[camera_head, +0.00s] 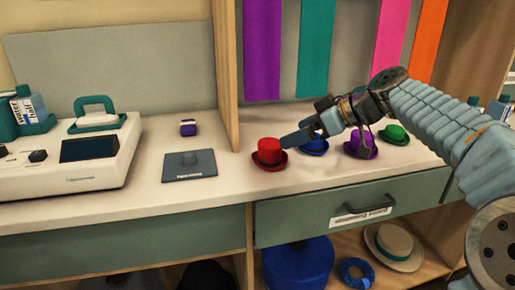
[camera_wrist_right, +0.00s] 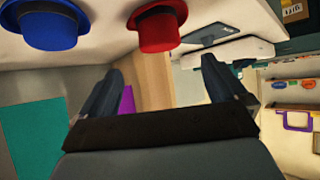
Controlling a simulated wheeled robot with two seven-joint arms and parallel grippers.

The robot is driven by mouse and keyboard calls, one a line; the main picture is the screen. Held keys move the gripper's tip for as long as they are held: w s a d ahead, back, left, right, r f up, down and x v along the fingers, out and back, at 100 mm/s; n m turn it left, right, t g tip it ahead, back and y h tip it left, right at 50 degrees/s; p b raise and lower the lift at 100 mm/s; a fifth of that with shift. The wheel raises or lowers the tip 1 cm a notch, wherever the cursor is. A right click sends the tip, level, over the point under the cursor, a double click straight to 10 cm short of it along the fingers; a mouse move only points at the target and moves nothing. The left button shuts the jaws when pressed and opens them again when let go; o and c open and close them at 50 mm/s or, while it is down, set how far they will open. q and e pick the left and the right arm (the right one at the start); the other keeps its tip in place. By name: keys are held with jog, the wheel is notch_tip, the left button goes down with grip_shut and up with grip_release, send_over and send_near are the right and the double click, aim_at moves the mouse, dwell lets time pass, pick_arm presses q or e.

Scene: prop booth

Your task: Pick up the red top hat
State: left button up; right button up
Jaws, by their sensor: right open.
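The red top hat (camera_head: 268,152) stands upright on the white counter, just right of the wooden divider. It also shows at the top of the right wrist view (camera_wrist_right: 157,32). My right gripper (camera_head: 302,137) reaches in from the right, its fingers just to the right of the red hat and above the blue hat. In the wrist view the right gripper (camera_wrist_right: 162,82) has its fingers spread wide with nothing between them. Whether a finger touches the red hat is not clear. My left gripper is not in view.
A blue hat (camera_head: 314,148), a purple hat (camera_head: 359,146) and a green hat (camera_head: 395,134) stand in a row to the right, close by my right arm. The wooden divider (camera_head: 227,75) rises behind the red hat. A grey plate (camera_head: 190,167) lies left of it.

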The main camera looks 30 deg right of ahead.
aim_at(271, 143)
jog(key=x, duration=0.5)
jog(key=shift+w+a+f, duration=0.2)
jog(key=shift+w+f, duration=0.05)
jog(key=p+x, duration=0.1)
jog(key=x, duration=0.4)
jog(key=shift+w+a+f, duration=0.1)
jog(key=shift+w, duration=0.1)
jog(key=c, duration=1)
jog(key=shift+c, duration=0.2)
